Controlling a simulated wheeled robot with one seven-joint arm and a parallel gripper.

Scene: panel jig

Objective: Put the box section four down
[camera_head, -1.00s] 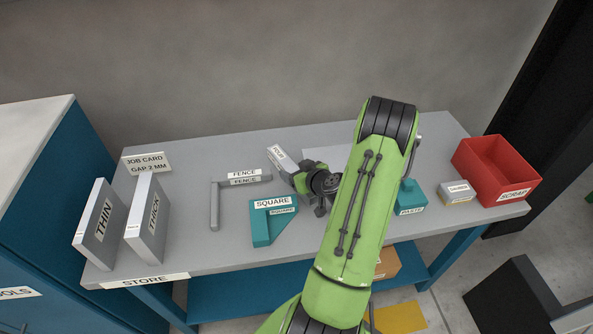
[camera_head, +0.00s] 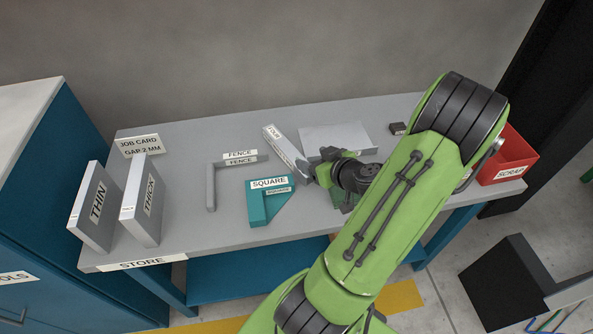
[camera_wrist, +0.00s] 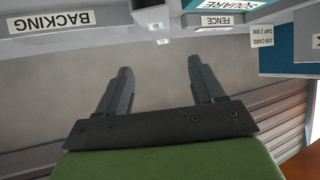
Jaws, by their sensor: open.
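Box section four (camera_head: 288,150) is a long grey bar with a white label on top. It lies on the bench between the fence (camera_head: 211,190) and the pale plate, slanting toward me. The teal square (camera_head: 260,205) is just in front of it. My gripper (camera_head: 318,176) is open, beside the bar's near end; I cannot tell from the head view whether they touch. In the wrist view my gripper (camera_wrist: 160,65) has its two fingers apart with nothing between them. A pale block end (camera_wrist: 150,18) shows beyond the fingers at the top edge.
A pale plate (camera_head: 345,137) lies behind my wrist, and a small dark block (camera_head: 398,128) is right of it. The red scrap bin (camera_head: 512,160) is partly hidden by my arm.

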